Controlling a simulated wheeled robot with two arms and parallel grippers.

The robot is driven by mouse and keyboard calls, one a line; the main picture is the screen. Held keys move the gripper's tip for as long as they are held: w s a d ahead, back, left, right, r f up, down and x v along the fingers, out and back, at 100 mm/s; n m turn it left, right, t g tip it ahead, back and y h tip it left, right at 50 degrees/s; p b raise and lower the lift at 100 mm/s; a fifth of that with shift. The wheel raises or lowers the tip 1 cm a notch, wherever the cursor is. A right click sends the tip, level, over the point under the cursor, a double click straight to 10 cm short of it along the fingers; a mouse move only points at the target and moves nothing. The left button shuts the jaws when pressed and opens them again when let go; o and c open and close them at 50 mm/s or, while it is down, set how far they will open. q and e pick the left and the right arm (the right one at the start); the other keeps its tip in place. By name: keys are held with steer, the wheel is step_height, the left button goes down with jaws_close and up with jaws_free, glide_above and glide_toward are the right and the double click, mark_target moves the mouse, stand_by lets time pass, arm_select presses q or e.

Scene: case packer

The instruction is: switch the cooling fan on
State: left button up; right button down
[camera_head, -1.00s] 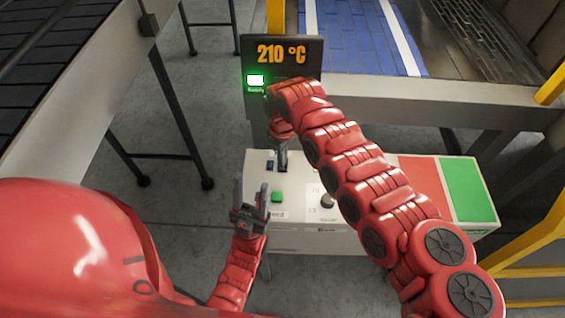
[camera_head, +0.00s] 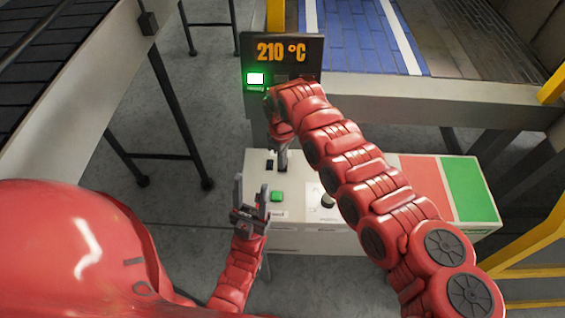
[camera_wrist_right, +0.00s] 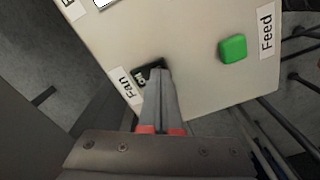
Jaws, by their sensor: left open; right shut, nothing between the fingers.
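The fan switch (camera_wrist_right: 141,79) is a small dark rocker beside the label "Fan" (camera_wrist_right: 125,86) on the pale panel, in the right wrist view. My right gripper (camera_wrist_right: 157,74) is shut and empty, with its fingertips over the switch and hiding part of it. I cannot tell whether they touch it, or which way the rocker is set. In the head view my right gripper (camera_head: 283,160) points down at the back left of the control box (camera_head: 300,238). My left gripper (camera_head: 251,197) is open and empty at the box's left front edge.
A green button (camera_wrist_right: 233,48) labelled "Feed" is on the same panel; it also shows in the head view (camera_head: 277,196). A black display (camera_head: 283,62) reads 210 °C with a lit green lamp (camera_head: 255,79). A dark conveyor (camera_head: 50,60) runs at left, a blue-belted one (camera_head: 355,35) behind.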

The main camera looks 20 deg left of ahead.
steer(key=shift+f+b, duration=0.3)
steer(key=shift+f, duration=0.15)
steer(key=shift+r, duration=0.2)
step_height(320, 180, up, 2)
steer(key=shift+p, duration=0.65)
steer(key=shift+r+p, duration=0.5)
steer(key=shift+r, duration=1.9)
